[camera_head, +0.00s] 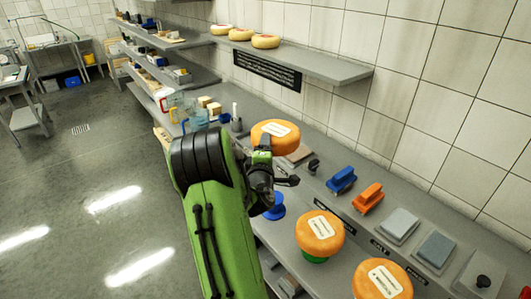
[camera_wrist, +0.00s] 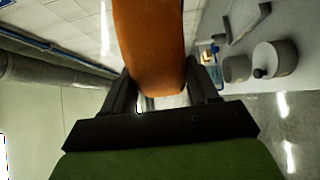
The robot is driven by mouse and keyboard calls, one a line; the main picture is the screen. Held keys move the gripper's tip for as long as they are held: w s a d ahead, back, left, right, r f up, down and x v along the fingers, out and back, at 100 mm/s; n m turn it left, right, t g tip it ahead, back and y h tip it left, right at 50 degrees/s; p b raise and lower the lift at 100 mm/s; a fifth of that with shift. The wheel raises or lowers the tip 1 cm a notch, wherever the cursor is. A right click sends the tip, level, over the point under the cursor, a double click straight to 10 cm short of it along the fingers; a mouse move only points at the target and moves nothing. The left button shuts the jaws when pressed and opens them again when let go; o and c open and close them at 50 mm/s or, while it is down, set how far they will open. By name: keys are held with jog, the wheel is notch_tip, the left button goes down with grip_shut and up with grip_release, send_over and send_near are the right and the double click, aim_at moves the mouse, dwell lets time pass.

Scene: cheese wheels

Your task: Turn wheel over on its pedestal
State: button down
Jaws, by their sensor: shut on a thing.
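My gripper (camera_head: 266,155) is shut on an orange cheese wheel (camera_head: 275,134) and holds it by its near edge, over the counter. The held wheel's white label faces up towards the head camera. In the wrist view the orange wheel (camera_wrist: 150,45) is between the two dark fingers (camera_wrist: 162,90). A blue pedestal (camera_head: 274,208) with no wheel on it stands below and just right of my gripper, partly hidden by it. A second labelled wheel (camera_head: 320,230) rests on a green pedestal (camera_head: 315,259). A third labelled wheel (camera_head: 383,279) is at the front; its support is hidden.
A blue brush (camera_head: 341,179), an orange brush (camera_head: 368,197) and grey pads (camera_head: 401,225) lie along the wall side. Several jugs (camera_head: 190,117) stand beyond my arm. A wall shelf (camera_head: 320,68) with three wheels hangs above. The floor at left is open.

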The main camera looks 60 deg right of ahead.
jog(key=shift+r+p, duration=2.2)
jog(key=shift+r, duration=1.3)
